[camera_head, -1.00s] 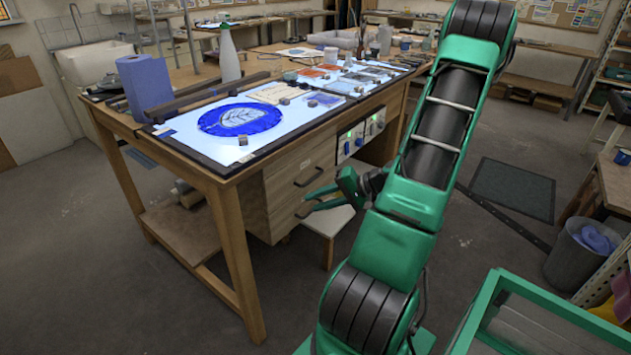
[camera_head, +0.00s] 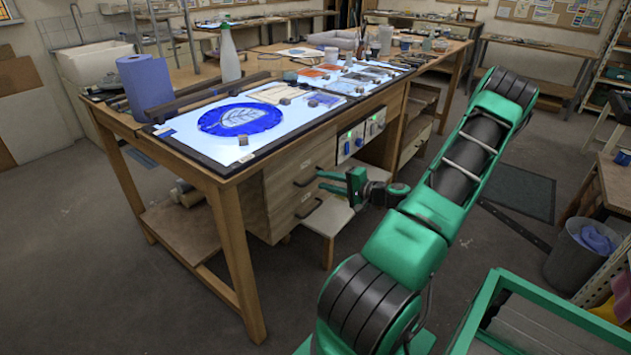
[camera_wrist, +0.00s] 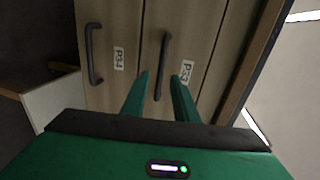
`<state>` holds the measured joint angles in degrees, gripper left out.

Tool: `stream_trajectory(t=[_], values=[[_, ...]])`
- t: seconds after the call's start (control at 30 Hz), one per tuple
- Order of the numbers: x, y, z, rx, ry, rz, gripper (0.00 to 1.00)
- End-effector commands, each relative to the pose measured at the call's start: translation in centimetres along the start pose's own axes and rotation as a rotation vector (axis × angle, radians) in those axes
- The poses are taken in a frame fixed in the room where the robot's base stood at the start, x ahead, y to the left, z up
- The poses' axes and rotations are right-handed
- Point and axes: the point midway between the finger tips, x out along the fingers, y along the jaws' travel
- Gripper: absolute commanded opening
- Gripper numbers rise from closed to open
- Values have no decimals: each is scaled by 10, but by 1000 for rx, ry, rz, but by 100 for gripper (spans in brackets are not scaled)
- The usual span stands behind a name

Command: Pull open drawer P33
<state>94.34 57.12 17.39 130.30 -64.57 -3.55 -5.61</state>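Drawer P33 (camera_wrist: 195,35) is a closed wooden drawer front in the wrist view, with a white label (camera_wrist: 186,72) that appears to read P33. Its dark bar handle (camera_wrist: 163,65) lies between the tips of my gripper (camera_wrist: 160,76). My green fingers are apart, one on each side of the handle; I cannot tell whether they touch it. In the head view my gripper (camera_head: 329,181) is beside the upper handle (camera_head: 308,177) of the workbench's drawer unit.
A second closed drawer (camera_wrist: 112,25) with its own handle (camera_wrist: 92,53) is left in the wrist view. The light table (camera_head: 190,130) is above the drawers. A wooden stool (camera_head: 328,222) stands below my gripper. Open floor lies in front of the bench.

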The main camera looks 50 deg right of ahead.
Motion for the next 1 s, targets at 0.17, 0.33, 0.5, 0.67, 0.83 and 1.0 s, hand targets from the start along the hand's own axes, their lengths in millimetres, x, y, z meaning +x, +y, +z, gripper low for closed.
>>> stream_trajectory(t=[0.17, 0.33, 0.5, 0.67, 0.83, 1.0], values=[[24, 0, 0, 0, -1, 0, 27], [34, 0, 0, -1, 0, 0, 27], [36, 0, 0, -1, 0, 1, 27], [36, 0, 0, -1, -1, 1, 20], [36, 0, 0, 0, -1, 1, 0], [36, 0, 0, 0, -1, 2, 0]])
